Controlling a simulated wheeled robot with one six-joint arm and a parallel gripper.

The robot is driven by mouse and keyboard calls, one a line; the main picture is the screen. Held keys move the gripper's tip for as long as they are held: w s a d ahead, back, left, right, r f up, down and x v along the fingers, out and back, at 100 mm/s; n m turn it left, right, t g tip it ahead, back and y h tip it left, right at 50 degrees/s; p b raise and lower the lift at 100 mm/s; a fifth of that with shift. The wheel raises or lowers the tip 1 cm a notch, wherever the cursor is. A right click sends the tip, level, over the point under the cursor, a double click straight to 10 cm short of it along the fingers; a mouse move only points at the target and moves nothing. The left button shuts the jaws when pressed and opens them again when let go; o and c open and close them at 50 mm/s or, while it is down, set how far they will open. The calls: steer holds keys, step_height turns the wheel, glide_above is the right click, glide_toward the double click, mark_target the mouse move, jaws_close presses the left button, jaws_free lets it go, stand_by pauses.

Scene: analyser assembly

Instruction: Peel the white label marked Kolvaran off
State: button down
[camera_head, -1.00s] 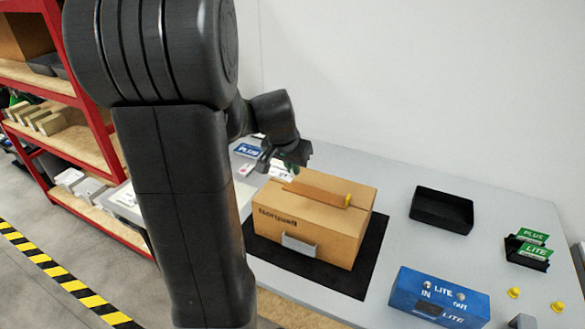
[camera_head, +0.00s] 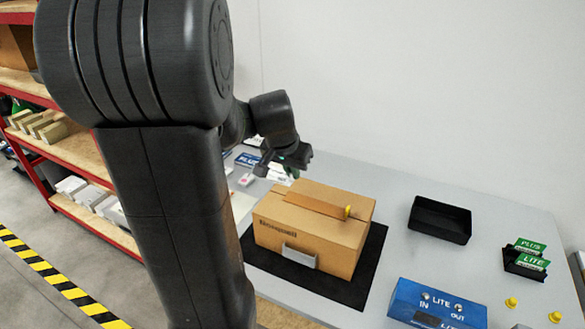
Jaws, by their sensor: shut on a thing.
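My gripper (camera_head: 290,160) is above and behind the back left of the cardboard box, partly screened by my own wrist. It is shut on a thin white piece (camera_head: 284,173), which looks like the white label; no marking on it can be read. The cardboard box (camera_head: 328,250) sits on a black mat (camera_head: 372,262). Dark lettering shows on its front, with a grey-white rectangular plate (camera_head: 299,256) below. A brown raised strip (camera_head: 312,205) with a yellow knob (camera_head: 348,211) lies along its top.
A black tray (camera_head: 440,219) stands right of the box. A blue LITE box (camera_head: 438,303) is at the front right, near yellow knobs (camera_head: 511,302). A black holder with green PLUS and LITE cards (camera_head: 531,257) is far right. Blue and white cards (camera_head: 247,160) lie behind left.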

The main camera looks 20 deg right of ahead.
steer(key=s+a+b, duration=0.1)
steer(key=s+a, duration=0.2)
steer(key=s, duration=0.3)
steer(key=s+a, duration=0.3)
steer(key=s, duration=0.4)
steer(key=shift+a+b, duration=0.35)
steer(key=shift+b, duration=0.05)
